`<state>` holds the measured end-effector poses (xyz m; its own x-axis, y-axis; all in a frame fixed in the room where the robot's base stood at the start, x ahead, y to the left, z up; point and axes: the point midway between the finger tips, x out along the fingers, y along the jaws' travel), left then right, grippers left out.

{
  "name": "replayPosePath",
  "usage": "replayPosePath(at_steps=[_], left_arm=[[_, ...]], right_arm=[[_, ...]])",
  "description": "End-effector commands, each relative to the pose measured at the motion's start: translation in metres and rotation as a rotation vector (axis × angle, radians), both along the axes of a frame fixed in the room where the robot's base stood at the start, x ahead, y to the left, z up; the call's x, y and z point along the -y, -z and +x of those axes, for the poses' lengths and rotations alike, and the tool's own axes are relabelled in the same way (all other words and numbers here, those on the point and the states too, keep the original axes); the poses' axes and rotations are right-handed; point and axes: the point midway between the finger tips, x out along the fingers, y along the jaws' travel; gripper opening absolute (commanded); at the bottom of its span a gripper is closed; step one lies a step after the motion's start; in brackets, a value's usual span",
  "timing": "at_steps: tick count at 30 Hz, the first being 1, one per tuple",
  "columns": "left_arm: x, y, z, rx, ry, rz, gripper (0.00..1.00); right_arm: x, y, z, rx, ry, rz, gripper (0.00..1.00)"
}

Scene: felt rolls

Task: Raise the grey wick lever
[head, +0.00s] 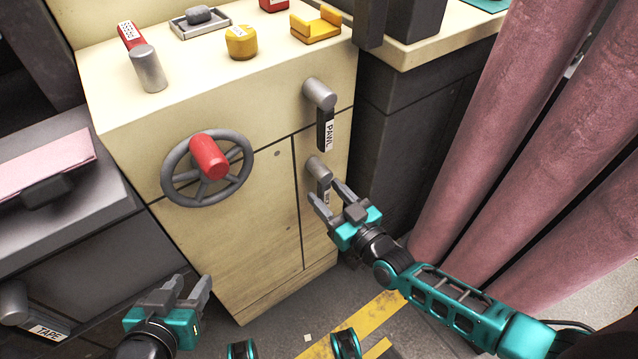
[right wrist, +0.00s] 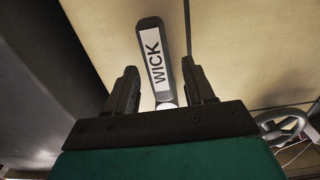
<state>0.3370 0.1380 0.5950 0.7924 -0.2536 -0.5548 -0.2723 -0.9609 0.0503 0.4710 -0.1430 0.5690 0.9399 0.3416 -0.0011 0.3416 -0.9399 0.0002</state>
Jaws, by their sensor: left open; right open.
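The grey wick lever (head: 318,168) is on the front of the cream cabinet, below the pawl lever. Its arm hangs down in the head view and is partly hidden by my right gripper (head: 326,192). In the right wrist view, the wick lever (right wrist: 150,28) shows its white WICK label, and my right gripper (right wrist: 158,70) has one finger on each side of it. The fingers are open, with gaps visible beside the lever. My left gripper (head: 191,285) is open and empty at the lower left, in front of the cabinet and away from the levers.
The pawl lever (head: 325,125) is just above the wick lever. A grey handwheel (head: 168,190) with a red knob (head: 209,157) sticks out to the left. Pink felt rolls (head: 530,130) stand to the right.

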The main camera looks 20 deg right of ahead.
Motion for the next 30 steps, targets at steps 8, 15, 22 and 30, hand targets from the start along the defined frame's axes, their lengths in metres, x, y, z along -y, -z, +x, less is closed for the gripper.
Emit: replayPosePath(at_steps=[8, 15, 22, 30], left_arm=[[0.0025, -0.0013, 0.0002, 0.002, 0.003, -0.005, 0.43], [0.0043, -0.0012, -0.0007, 0.000, 0.006, -0.008, 0.43], [0.0041, -0.0006, -0.0017, -0.002, 0.004, -0.008, 0.43], [0.0030, -0.0005, -0.0015, -0.002, 0.003, -0.006, 0.43]], right_arm=[[-0.0003, -0.0001, 0.0000, 0.000, 0.000, 0.000, 0.53], [-0.0002, -0.0001, 0.0000, 0.000, 0.000, 0.000, 0.38], [-0.0003, -0.0001, 0.0001, 0.000, 0.000, 0.000, 0.16], [-0.0003, -0.0003, 0.0003, 0.000, 0.000, 0.000, 0.00]])
